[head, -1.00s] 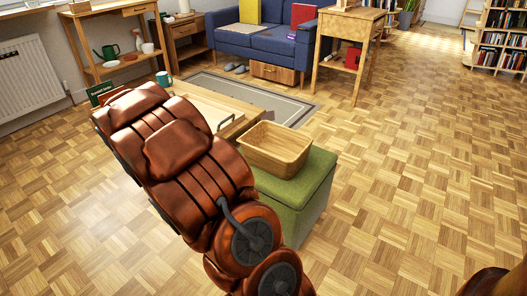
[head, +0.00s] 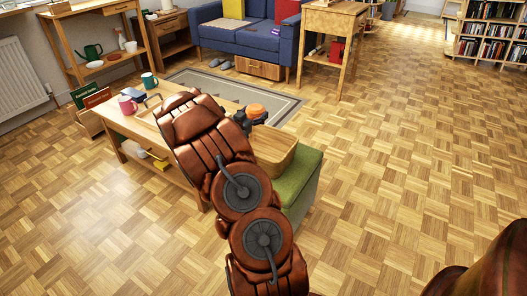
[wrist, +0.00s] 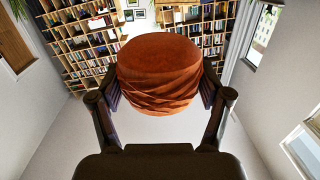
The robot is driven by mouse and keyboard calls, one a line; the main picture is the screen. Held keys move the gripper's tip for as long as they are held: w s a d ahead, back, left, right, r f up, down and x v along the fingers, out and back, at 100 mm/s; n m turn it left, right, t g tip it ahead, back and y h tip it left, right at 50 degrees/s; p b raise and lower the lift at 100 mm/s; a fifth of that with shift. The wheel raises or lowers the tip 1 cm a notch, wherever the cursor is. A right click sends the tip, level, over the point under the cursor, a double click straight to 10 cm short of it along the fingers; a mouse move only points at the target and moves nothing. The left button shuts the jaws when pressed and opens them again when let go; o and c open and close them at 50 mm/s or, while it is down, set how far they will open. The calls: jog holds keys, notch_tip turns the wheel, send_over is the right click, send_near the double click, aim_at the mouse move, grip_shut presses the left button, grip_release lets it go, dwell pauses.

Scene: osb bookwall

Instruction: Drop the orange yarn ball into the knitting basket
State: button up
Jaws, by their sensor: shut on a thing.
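My gripper (wrist: 158,95) is shut on the orange yarn ball (wrist: 158,72), which sits between both fingers in the wrist view. In the head view the yarn ball (head: 256,110) shows small beyond my arm, near the far left side of the knitting basket. The knitting basket (head: 275,151) is a tan open box on a green ottoman (head: 297,185). My arm covers the basket's left part, and its inside is mostly hidden. I cannot tell whether the ball is over the basket's opening or beside it.
A wooden coffee table (head: 125,126) stands left of the ottoman, with a pink mug (head: 127,105) and a teal mug (head: 149,80) on it. A blue sofa (head: 250,40) and a wooden side table (head: 333,22) stand behind. The parquet floor at right is clear.

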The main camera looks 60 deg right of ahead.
jog(key=s, duration=0.1)
jog(key=s+d+g, duration=0.1)
jog(key=s+m, duration=0.1)
jog(key=shift+d+f, duration=0.25)
jog(key=shift+f, duration=0.1)
notch_tip(320, 180, down, 6)
jog(key=b, duration=0.3)
jog(key=shift+s+g, duration=0.25)
jog(key=shift+g, duration=0.15)
jog(key=shift+d+f, duration=0.1)
jog(key=o, duration=1.1)
jog(key=shift+a+r, duration=0.2)
jog(key=shift+a, duration=2.85)
jog(key=shift+a+r, duration=0.15)
jog(key=shift+a, duration=2.85)
